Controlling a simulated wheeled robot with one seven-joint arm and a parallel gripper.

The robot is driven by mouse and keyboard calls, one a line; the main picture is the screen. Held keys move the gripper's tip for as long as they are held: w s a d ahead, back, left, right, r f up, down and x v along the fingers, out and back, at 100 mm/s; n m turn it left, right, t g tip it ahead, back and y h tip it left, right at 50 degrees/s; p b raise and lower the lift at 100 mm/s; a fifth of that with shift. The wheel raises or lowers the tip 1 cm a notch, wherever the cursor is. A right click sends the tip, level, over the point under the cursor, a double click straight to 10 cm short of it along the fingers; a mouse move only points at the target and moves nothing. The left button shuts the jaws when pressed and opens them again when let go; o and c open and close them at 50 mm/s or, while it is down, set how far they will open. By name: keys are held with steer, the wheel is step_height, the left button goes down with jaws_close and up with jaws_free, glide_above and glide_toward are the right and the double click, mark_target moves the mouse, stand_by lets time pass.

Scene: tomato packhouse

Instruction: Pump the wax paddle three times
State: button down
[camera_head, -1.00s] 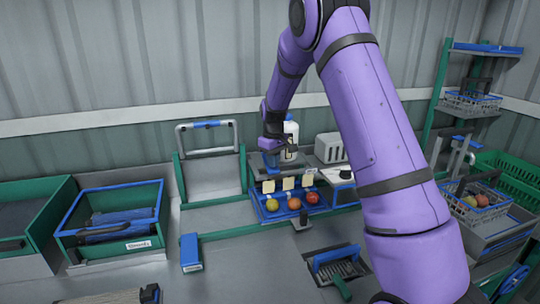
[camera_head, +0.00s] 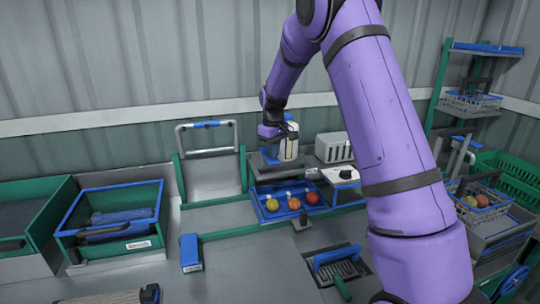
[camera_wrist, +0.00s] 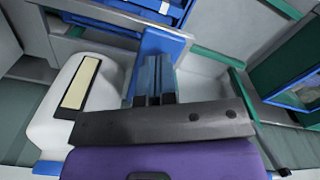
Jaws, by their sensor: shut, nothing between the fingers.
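A white, rounded bottle-like body (camera_head: 289,147) with a cream strip stands at the back of the bench. It fills the left of the wrist view (camera_wrist: 62,125). A flat blue piece (camera_head: 269,153), which may be the wax paddle, sits just left of it, and a blue panel (camera_wrist: 165,42) lies beyond my fingers in the wrist view. My gripper (camera_wrist: 154,72) is shut and empty, its fingers side by side. In the head view my gripper (camera_head: 271,138) is above the blue piece and beside the white body. I cannot tell whether it touches the paddle.
A blue tray (camera_head: 270,213) with three tomatoes (camera_head: 294,203) lies in front. A white box with a dial (camera_head: 343,176) and a grey vented box (camera_head: 331,147) stand to the right. A raised metal frame (camera_head: 207,150) stands left. The bench front (camera_head: 245,260) is mostly clear.

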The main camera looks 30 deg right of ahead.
mark_target(273, 160)
steer(key=shift+f, duration=0.1)
stand_by(0.3)
steer(key=shift+f, duration=2)
steer(key=shift+r, duration=2.25)
step_height(273, 160, up, 4)
steer(key=shift+r, duration=0.55)
